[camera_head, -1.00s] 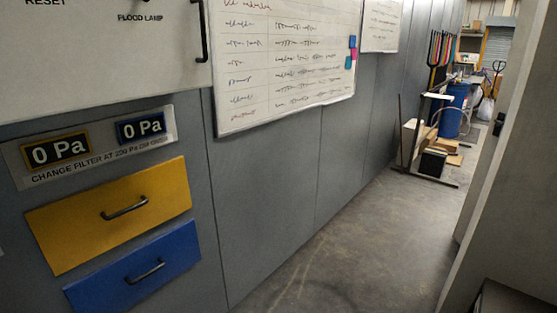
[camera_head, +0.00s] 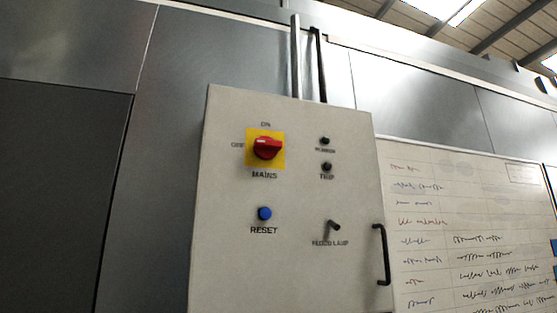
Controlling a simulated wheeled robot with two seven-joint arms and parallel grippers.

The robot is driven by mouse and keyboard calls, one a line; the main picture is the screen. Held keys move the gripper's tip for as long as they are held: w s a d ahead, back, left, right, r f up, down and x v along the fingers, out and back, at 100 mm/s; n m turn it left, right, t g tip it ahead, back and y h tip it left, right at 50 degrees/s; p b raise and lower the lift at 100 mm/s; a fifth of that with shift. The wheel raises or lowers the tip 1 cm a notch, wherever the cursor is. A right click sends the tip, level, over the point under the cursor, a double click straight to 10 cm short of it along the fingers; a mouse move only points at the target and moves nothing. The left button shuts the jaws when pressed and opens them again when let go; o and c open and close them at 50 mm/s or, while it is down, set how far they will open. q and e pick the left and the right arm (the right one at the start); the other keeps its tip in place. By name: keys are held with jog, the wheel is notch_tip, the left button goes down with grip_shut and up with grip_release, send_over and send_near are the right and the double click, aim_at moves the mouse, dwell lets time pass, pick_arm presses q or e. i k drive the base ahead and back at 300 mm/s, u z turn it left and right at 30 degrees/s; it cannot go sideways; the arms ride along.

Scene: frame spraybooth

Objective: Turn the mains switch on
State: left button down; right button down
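The mains switch (camera_head: 267,148) is a red rotary knob on a yellow square plate, high on the left of a light grey control box (camera_head: 225,270). ON is printed above the plate and OFF to its left, with MAINS below. The knob's handle lies roughly horizontal, and a pale mark on it is on the side toward OFF. Neither of my grippers shows in the head view.
Below the switch is a blue RESET button (camera_head: 265,214). Two dark indicators (camera_head: 325,141) and a flood lamp toggle (camera_head: 333,226) sit to its right. A black handle (camera_head: 382,255) sticks out at the box's right edge, beside a whiteboard (camera_head: 470,230).

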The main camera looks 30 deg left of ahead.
aim_at(265, 147)
jog(key=k, duration=0.5)
jog(key=u, duration=1.8)
jog(key=i, duration=0.85)
jog(key=z, duration=0.75)
